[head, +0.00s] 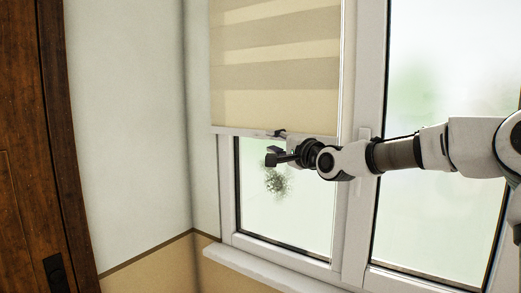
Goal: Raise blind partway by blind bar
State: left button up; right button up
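A beige striped roller blind (275,65) covers the upper part of the left window pane. Its light blind bar (238,131) runs along the lower edge, with the glass showing below it. My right gripper (277,145) comes in from the right at the bar's middle. Its dark fingers are spread apart: the upper one overlaps the bar in the picture, and the lower one is below it in front of the glass. I cannot tell whether the upper finger touches the bar. My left gripper is out of view.
A white window frame (362,220) divides the left pane from an uncovered right pane (425,225). A white sill (265,268) runs below. A dark wooden door (25,150) stands at the far left, beside a bare pale wall (125,120).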

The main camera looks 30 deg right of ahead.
aim_at(261, 138)
jog(key=w+p, duration=0.1)
jog(key=w, duration=0.6)
jog(key=shift+w+a+r, duration=0.1)
jog(key=shift+r, duration=0.05)
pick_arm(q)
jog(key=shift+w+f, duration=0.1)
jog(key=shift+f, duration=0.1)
pick_arm(e)
grip_shut()
